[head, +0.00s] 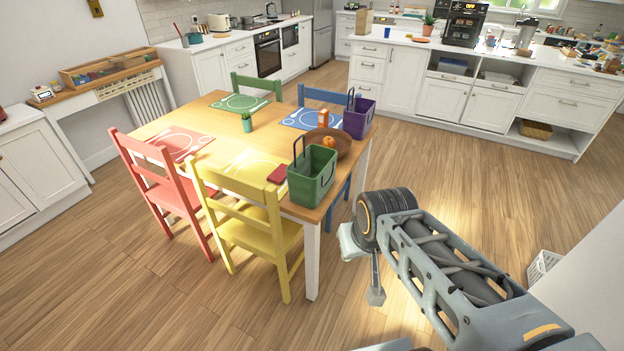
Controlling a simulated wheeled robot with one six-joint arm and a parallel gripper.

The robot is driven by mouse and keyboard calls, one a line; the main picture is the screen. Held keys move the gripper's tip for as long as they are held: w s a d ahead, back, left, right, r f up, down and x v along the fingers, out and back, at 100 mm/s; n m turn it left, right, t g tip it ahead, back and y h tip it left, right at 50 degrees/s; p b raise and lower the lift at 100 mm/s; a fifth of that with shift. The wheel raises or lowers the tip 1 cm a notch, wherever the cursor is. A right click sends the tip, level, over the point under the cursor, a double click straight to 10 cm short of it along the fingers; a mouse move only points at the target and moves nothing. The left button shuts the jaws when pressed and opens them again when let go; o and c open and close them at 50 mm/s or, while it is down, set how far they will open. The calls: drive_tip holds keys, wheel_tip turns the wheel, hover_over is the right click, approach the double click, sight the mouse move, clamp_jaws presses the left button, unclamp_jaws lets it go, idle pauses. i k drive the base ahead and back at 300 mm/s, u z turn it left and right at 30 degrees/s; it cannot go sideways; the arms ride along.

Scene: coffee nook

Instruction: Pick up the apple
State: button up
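No apple can be made out for certain. A small orange-coloured round fruit (328,142) shows in a brown bowl (343,146) at the right end of the dining table (165,128); I cannot tell whether it is an apple or an orange. The bowl's near side is partly hidden by a green basket (312,177). My gripper (362,270) is over the floor to the right of the table's near corner, apart from the table and bowl. Its two pale fingers stand apart with nothing visible between them.
A purple basket (358,117) and an orange carton (323,117) stand near the bowl. Red (165,182), yellow (250,222), green and blue chairs surround the table. A white crate (542,265) is on the floor at right. Floor between table and island (470,95) is clear.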

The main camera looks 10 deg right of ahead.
sight(329, 142)
drive_tip(key=z, duration=0.95)
drive_tip(key=i, duration=3.2)
drive_tip(key=u, duration=3.05)
